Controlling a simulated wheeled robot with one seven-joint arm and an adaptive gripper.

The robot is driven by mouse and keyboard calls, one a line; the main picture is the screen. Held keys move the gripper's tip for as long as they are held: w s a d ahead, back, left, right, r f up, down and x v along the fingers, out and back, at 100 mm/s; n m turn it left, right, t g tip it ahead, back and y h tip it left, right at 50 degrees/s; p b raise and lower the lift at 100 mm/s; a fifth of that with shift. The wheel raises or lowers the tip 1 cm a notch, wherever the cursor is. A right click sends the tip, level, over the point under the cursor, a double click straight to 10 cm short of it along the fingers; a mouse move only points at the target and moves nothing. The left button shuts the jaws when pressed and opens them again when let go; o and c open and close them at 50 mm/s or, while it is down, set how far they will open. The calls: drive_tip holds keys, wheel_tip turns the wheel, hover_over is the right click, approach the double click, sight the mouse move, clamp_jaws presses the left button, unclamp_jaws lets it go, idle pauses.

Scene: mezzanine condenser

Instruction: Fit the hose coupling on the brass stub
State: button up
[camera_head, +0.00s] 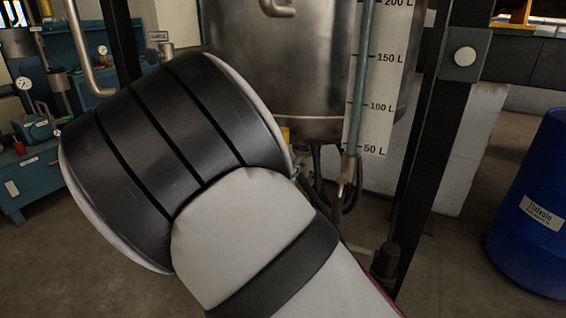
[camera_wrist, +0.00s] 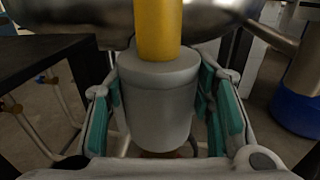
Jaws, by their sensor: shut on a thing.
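In the wrist view my gripper (camera_wrist: 160,112) is shut on the grey cylindrical hose coupling (camera_wrist: 152,98), with a teal pad on each side of it. The yellow brass stub (camera_wrist: 158,28) comes down in front of the steel vessel, and its lower end meets the coupling's top face. I cannot tell how far the stub goes in, if at all. In the head view a small yellow piece (camera_head: 285,134) shows under the vessel; my arm hides the gripper and coupling there.
The steel vessel (camera_head: 290,75) hangs above, with a level gauge scale (camera_head: 385,90) and a pipe beside it. A dark frame post (camera_head: 440,130) stands to the right. A blue drum (camera_head: 535,215) is at far right, a blue workbench (camera_head: 38,175) at left.

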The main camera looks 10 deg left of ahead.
drive_tip(key=shift+f+b, duration=0.8)
drive_tip(key=shift+f, duration=0.7)
drive_tip(key=shift+f+b, duration=1.5)
drive_tip(key=shift+f, duration=1.75)
idle(1.0)
drive_tip(key=o, duration=1.6)
drive_tip(key=shift+f, duration=0.1)
drive_tip(key=v, duration=1.2)
